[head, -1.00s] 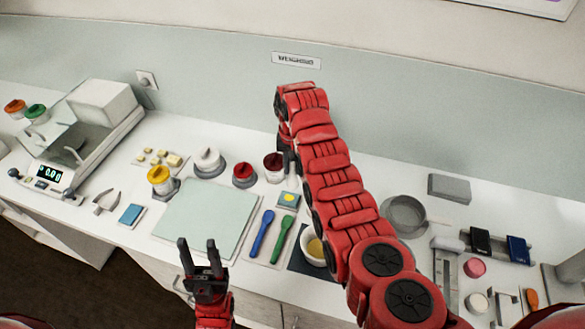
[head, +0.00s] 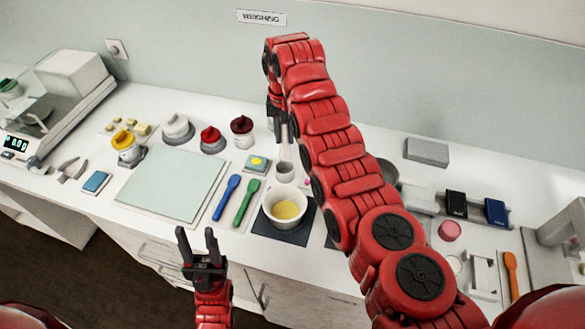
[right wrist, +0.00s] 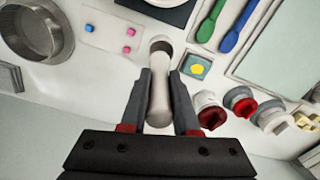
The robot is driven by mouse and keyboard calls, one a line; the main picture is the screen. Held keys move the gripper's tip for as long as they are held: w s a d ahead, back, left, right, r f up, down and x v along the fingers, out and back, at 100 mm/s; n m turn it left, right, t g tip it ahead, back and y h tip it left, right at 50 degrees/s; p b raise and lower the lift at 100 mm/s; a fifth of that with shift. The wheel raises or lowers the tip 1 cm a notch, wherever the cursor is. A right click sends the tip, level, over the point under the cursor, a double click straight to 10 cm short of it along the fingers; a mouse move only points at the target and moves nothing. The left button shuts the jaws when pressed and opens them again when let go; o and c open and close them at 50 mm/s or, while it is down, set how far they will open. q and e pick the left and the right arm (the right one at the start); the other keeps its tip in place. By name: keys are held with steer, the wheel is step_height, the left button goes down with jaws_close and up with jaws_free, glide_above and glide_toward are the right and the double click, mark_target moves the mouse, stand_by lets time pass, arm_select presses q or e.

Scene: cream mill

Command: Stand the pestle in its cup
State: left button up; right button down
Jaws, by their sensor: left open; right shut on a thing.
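My right gripper (head: 279,132) is shut on the pale pestle (head: 284,146) and holds it roughly upright. The pestle (right wrist: 158,102) also shows between the fingers in the right wrist view. Its lower end is at the mouth of the small whitish cup (head: 285,173); the cup (right wrist: 161,45) also shows in the right wrist view. I cannot tell how far the pestle's end is inside the cup or whether it touches. My left gripper (head: 197,238) is open and empty in front of the counter's front edge.
A white bowl with yellow contents (head: 271,205) stands on a dark mat before the cup. A yellow-marked square (head: 257,163) and blue and green spoons (head: 245,203) lie left. Lidded jars (head: 241,130) stand behind left. A metal pan (right wrist: 60,32) is on the other side.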

mark_target(284, 155)
steer(key=f, duration=0.1)
steer(key=f+p, duration=0.1)
steer(key=f, duration=0.1)
steer(key=f+p, duration=0.1)
steer(key=shift+w+a+f, duration=0.15)
steer(key=shift+a, duration=0.15)
steer(key=shift+d+f+p, duration=0.15)
steer(key=shift+f+p, duration=0.2)
steer(key=shift+p, duration=0.05)
step_height(284, 155, down, 3)
steer(key=shift+r+p, duration=0.1)
steer(key=shift+p, duration=0.35)
steer(key=shift+f, duration=0.25)
steer(key=c, duration=0.7)
jaws_free()
steer(key=shift+o, duration=0.2)
